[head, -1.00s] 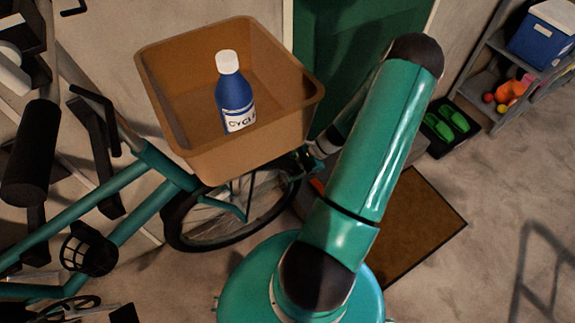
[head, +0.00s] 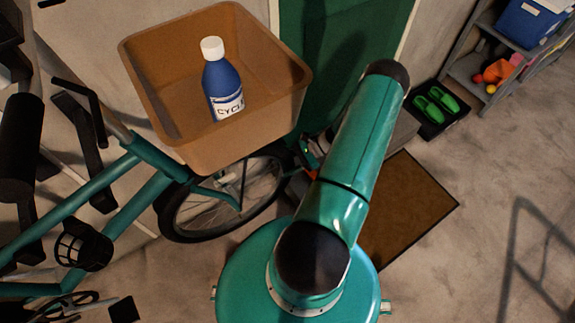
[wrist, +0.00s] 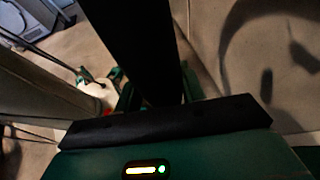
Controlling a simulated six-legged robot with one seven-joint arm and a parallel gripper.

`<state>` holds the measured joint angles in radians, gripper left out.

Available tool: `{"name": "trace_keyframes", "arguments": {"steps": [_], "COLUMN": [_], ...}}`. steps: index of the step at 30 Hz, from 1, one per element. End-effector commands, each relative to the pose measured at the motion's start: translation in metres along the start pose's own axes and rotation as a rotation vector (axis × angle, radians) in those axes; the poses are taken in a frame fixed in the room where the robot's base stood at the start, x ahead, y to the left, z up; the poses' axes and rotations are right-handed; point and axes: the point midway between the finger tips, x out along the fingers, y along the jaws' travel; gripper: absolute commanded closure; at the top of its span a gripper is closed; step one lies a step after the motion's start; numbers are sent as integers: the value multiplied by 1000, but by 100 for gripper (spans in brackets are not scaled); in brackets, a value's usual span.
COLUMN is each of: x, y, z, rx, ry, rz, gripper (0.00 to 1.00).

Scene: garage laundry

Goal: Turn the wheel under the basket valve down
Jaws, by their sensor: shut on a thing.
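The bicycle wheel (head: 172,222) stands under the brown basket (head: 225,145) in the head view, with a dark tyre and thin spokes. The basket covers its upper part. I cannot make out the valve. My gripper (head: 314,150) is at the right side of the wheel, mostly hidden behind my own arm. In the wrist view, my gripper (wrist: 158,90) has its green fingers on either side of a wide black band, which looks like the tyre (wrist: 135,40), and is shut on it.
A blue bottle (head: 222,85) stands in the basket. The teal bicycle frame (head: 120,215) reaches left. A brown doormat (head: 405,210) lies right of the wheel.

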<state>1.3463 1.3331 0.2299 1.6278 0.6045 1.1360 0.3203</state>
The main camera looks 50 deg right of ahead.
Motion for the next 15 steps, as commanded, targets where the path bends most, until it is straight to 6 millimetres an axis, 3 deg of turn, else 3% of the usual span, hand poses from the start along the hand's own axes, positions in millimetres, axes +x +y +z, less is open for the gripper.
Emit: {"name": "trace_keyframes", "arguments": {"steps": [4, 5, 7, 8, 15], "x": [0, 0, 0, 0, 0], "y": [0, 0, 0, 0, 0], "z": [0, 0, 0, 0, 0], "rx": [1, 1, 1, 1, 0], "ry": [0, 0, 0, 0, 1], "rz": [1, 1, 1, 1, 0], "gripper": [100, 56, 42, 39, 39]}}
